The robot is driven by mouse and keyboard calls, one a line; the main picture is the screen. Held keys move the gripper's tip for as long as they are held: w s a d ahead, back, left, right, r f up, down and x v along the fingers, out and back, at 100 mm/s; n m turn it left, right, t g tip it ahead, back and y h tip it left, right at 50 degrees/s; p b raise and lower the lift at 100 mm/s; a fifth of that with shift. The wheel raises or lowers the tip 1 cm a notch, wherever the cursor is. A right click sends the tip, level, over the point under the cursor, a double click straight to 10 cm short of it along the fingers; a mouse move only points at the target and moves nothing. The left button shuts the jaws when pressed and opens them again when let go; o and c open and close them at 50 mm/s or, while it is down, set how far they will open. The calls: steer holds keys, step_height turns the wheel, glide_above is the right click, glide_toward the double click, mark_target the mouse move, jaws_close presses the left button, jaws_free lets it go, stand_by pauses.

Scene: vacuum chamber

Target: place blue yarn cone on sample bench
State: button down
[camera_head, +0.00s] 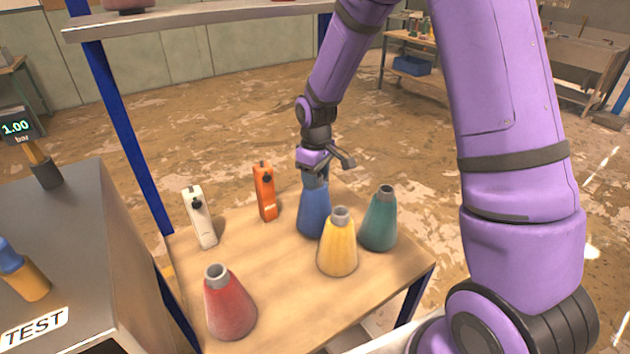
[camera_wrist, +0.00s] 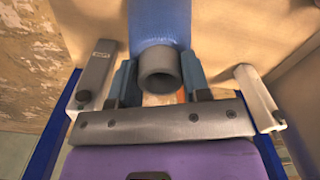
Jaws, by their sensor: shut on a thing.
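The blue yarn cone (camera_head: 313,213) is upright over the wooden bench top (camera_head: 275,290), between the orange device and the green cone. I cannot tell whether its base touches the wood. My gripper (camera_head: 316,174) comes down from above and is shut on its upper end. In the wrist view, the fingers of my gripper (camera_wrist: 160,82) sit on either side of the grey tube tip of the blue cone (camera_wrist: 160,22). The yellow cone in front partly hides the blue cone's lower right side in the head view.
A yellow cone (camera_head: 338,248) and a green cone (camera_head: 380,222) stand close to the blue one. A red cone (camera_head: 229,308) stands at the front left. A white device (camera_head: 200,220) and an orange device (camera_head: 265,192) stand behind. A shelf (camera_head: 200,17) on blue posts hangs above.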

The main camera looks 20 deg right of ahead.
steer(key=shift+f, duration=0.65)
steer(key=c, duration=0.6)
jaws_free()
steer(key=shift+f, duration=0.15)
step_height(320, 180, up, 12)
steer(key=shift+r, duration=0.25)
steer(key=s+d+r+m+t, duration=0.1)
steer(key=s+r+m, duration=0.1)
steer(key=s+r, duration=0.3)
steer(key=s+d+r+m+t, duration=0.2)
steer(key=s+r, duration=0.4)
steer(key=s, duration=0.8)
steer(key=s+d+r+m+t, duration=0.1)
steer(key=s+r+m+t, duration=0.1)
steer(key=s+r, duration=0.4)
steer(key=shift+s+d+m, duration=0.15)
steer(key=shift+s+m, duration=0.05)
steer(key=shift+s, duration=0.9)
steer(key=shift+s+d+m, duration=0.1)
steer(key=shift+s+m, duration=0.1)
steer(key=shift+s, duration=0.85)
